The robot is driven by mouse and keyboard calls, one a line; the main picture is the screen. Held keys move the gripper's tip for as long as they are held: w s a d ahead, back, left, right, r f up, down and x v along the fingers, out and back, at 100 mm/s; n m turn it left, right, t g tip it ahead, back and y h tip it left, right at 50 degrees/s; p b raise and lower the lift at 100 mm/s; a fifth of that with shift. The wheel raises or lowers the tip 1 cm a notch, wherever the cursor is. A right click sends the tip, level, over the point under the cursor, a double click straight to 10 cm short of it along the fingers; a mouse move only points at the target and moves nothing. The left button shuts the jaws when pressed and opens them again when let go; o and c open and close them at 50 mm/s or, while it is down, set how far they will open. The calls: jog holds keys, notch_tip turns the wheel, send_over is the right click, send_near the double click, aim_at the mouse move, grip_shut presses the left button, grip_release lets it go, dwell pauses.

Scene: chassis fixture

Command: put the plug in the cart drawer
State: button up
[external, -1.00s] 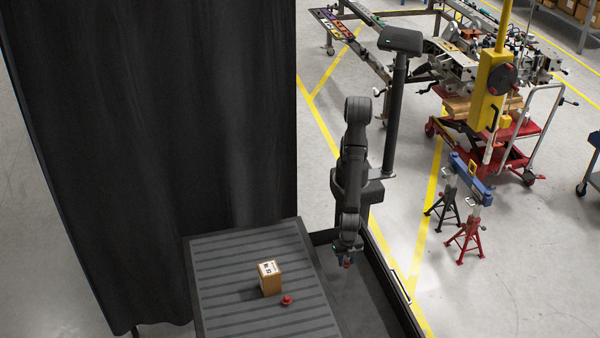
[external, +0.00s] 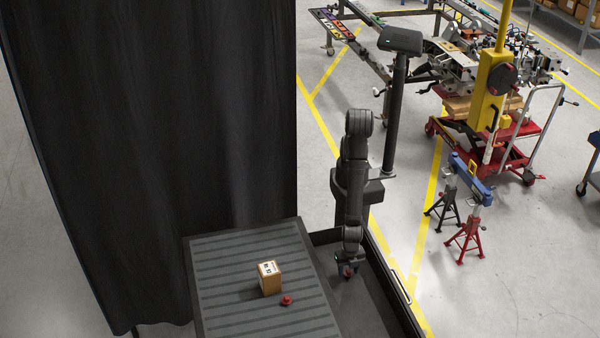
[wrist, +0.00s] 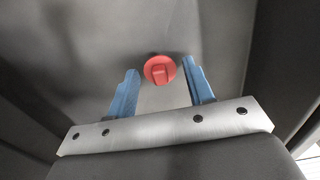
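One red plug (wrist: 160,69) shows between and just beyond the blue fingertips of my gripper (wrist: 160,72) in the wrist view. The fingers are spread with gaps on both sides of it. The same plug shows as a small red spot (external: 349,272) under my gripper (external: 347,267) in the external view, within the open cart drawer (external: 375,307). Its contact with the drawer floor is hard to judge. A second red plug (external: 287,300) lies on the ribbed cart top (external: 225,290).
A small orange-brown box (external: 270,279) stands on the cart top beside the second plug. The drawer walls stand close around my gripper. A dark curtain (external: 160,130) hangs at the left. The drawer's near part looks empty.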

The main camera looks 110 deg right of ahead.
aim_at(348, 270)
jog(key=shift+o, duration=0.2)
jog(key=shift+r, duration=0.1)
notch_tip(348, 270, up, 12)
dwell(0.5)
jog(key=shift+f, duration=5)
jog(key=shift+f, duration=0.1)
